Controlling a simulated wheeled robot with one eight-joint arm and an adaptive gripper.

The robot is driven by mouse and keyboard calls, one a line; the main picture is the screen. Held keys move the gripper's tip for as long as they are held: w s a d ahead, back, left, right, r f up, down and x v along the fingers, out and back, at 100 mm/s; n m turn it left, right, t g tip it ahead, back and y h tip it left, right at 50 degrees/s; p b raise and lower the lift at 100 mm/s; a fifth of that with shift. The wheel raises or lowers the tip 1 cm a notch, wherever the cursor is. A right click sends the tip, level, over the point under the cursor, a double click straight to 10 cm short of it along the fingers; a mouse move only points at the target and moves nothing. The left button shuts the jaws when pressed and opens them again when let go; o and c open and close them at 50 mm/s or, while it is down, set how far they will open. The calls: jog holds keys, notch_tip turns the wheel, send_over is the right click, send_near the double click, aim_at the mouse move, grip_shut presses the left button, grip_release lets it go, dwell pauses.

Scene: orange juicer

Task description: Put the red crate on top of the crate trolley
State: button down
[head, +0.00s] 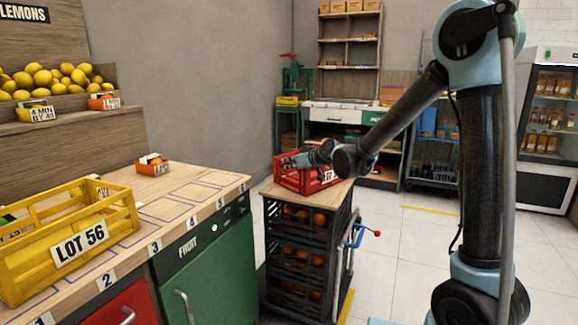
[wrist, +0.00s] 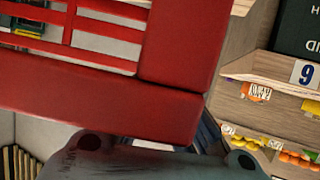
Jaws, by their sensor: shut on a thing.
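The red crate (head: 291,178) is upright at the wooden top of the crate trolley (head: 302,199) in the head view. Its underside looks at or just above that top; I cannot tell whether it touches. My gripper (head: 308,158) reaches in from the right and is shut on the crate's upper part; the fingertips are hard to make out. In the wrist view the red crate (wrist: 130,100) fills the upper left, close against my gripper (wrist: 165,160). The trolley carries stacked black crates of oranges below its top.
A wooden counter (head: 190,185) with numbered spaces stands left of the trolley, bearing a yellow crate (head: 78,240) and a small orange box (head: 152,165). Floor at right is clear.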

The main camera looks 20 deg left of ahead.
jog(key=c, duration=1.8)
grip_release()
jog(key=shift+v, duration=5.95)
jog(key=shift+d, duration=0.15)
